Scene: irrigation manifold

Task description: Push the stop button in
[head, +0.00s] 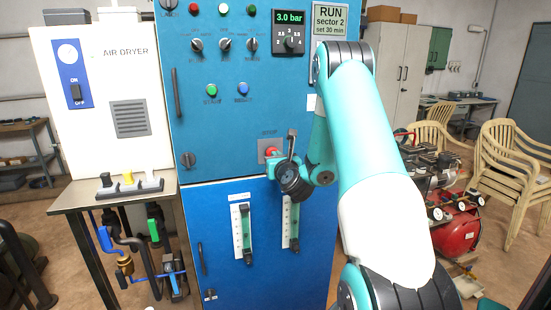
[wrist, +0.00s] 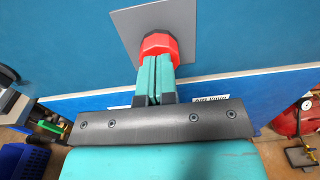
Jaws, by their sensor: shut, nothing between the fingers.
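The red stop button (head: 271,151) sits on a grey plate low on the upper blue cabinet door, under a "STOP" label. In the wrist view the red button (wrist: 158,45) stands out from its grey plate (wrist: 128,30). My gripper (wrist: 155,62) is shut, with its two teal fingers side by side and nothing between them. Its fingertips overlap the lower edge of the button in the wrist view; I cannot tell whether they touch it. In the head view my gripper (head: 279,160) is just at the button and partly hides it.
The blue cabinet (head: 215,130) carries a green start button (head: 212,90), a blue button (head: 243,89), knobs and a display reading 3.0 bar (head: 289,17). Two flow gauges (head: 241,232) are on the lower door. An air dryer (head: 105,95) stands at left on a table.

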